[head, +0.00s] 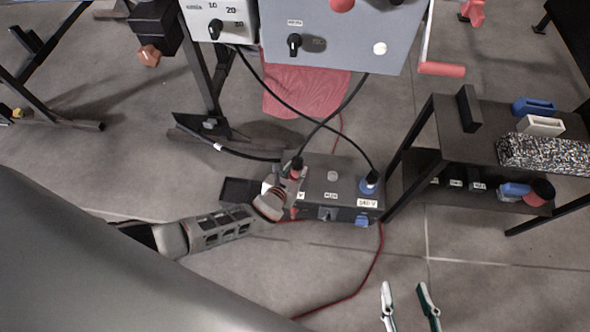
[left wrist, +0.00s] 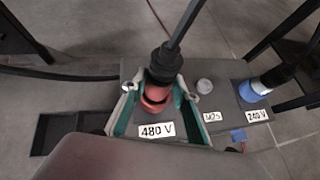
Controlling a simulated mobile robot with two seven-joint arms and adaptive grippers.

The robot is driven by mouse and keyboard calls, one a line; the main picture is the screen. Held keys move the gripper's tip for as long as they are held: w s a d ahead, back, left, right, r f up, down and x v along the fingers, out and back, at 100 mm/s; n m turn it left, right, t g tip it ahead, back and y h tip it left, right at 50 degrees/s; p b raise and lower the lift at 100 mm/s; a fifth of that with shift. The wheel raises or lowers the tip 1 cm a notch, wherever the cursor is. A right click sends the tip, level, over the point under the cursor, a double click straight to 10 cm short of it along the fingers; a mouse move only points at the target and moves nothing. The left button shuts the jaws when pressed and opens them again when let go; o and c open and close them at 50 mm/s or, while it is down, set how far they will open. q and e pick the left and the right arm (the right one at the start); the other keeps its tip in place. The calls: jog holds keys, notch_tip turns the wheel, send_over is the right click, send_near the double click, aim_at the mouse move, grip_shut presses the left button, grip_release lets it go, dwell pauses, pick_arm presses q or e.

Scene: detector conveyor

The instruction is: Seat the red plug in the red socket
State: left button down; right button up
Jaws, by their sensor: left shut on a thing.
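The red plug (head: 297,174) has a black top with a black cable rising from it. In the left wrist view the red plug (left wrist: 157,96) is between the fingers of my left gripper (left wrist: 154,88), which is shut on it. In the head view my left gripper (head: 289,181) comes from the left to the left end of the grey box. The plug is over the spot behind the 480 V label (left wrist: 157,130). The red socket is hidden under the plug and fingers, so I cannot tell how deep the plug sits. My right gripper (head: 405,288) is open and empty over the floor.
On the grey box (head: 335,170), a blue plug (head: 370,180) with a cable stands at the 240 V label, and a grey round cap (head: 333,176) is in the middle. A black shelf table (head: 455,140) stands right. A panel (head: 340,45) hangs behind. Cables cross overhead.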

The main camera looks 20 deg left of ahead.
pick_arm(q)
jog(key=shift+s+f, duration=0.45)
jog(key=shift+f, duration=0.1)
pick_arm(e)
jog(key=shift+s+a+f, duration=0.1)
jog(key=shift+s+f, duration=0.5)
jog(key=shift+f, duration=0.3)
pick_arm(q)
jog(key=shift+r, duration=0.15)
pick_arm(e)
jog(key=shift+w+r, duration=0.2)
jog(key=shift+r, duration=0.05)
pick_arm(q)
jog(key=shift+w+r+p, duration=0.2)
jog(key=shift+p, duration=0.1)
pick_arm(e)
jog(key=shift+w+r, duration=0.1)
jog(key=shift+r, duration=0.05)
pick_arm(q)
jog(key=shift+r, duration=0.1)
pick_arm(e)
jog(key=shift+w+r, duration=0.15)
jog(key=shift+r, duration=0.05)
